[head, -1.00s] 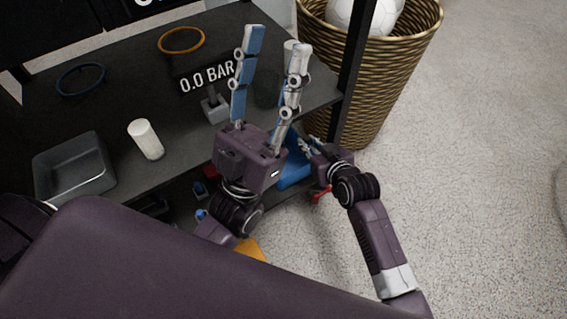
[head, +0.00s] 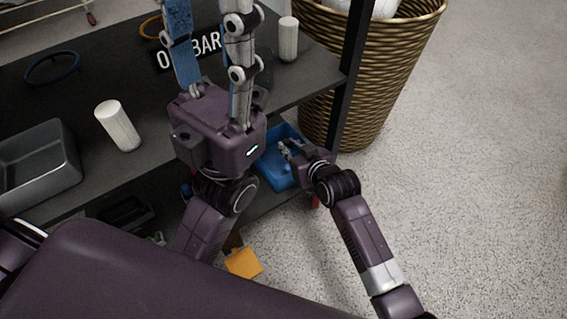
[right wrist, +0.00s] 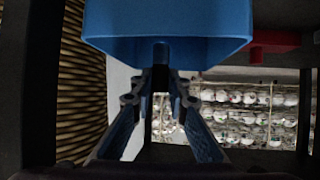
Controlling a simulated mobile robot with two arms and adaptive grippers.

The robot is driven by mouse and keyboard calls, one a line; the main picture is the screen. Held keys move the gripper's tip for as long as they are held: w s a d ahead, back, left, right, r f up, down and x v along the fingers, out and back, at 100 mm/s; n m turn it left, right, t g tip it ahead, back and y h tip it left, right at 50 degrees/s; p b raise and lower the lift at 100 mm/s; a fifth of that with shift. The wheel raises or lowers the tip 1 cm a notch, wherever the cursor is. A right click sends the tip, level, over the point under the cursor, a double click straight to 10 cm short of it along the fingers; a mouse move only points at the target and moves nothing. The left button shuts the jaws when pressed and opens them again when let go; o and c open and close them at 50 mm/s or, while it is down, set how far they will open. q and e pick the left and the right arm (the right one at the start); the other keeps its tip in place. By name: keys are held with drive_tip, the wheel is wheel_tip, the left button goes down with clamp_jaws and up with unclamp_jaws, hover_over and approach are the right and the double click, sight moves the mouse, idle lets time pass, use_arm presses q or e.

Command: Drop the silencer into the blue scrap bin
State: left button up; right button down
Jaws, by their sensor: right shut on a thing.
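The blue scrap bin (head: 272,170) sits low, below the right end of the dark table. It also shows at the top of the right wrist view (right wrist: 200,22). My right gripper (head: 286,148) is over the bin's area in the head view. In the right wrist view its fingers are shut on a small dark cylinder, which I take to be the silencer (right wrist: 160,54); it shows against the bin's wall. In the head view the silencer is too small to make out. My left gripper (head: 208,30) is raised over the table, its fingers apart and empty.
A wicker basket (head: 375,75) with a white ball stands right of the table post (head: 346,90). The table holds two white cylinders (head: 118,125) (head: 288,40), a grey tray (head: 38,165), rings and a pressure sign (head: 190,48). Open floor lies at right.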

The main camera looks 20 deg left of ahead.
drive_tip(key=shift+f, duration=0.3)
drive_tip(key=c, duration=1.8)
unclamp_jaws()
drive_tip(key=v, duration=1.2)
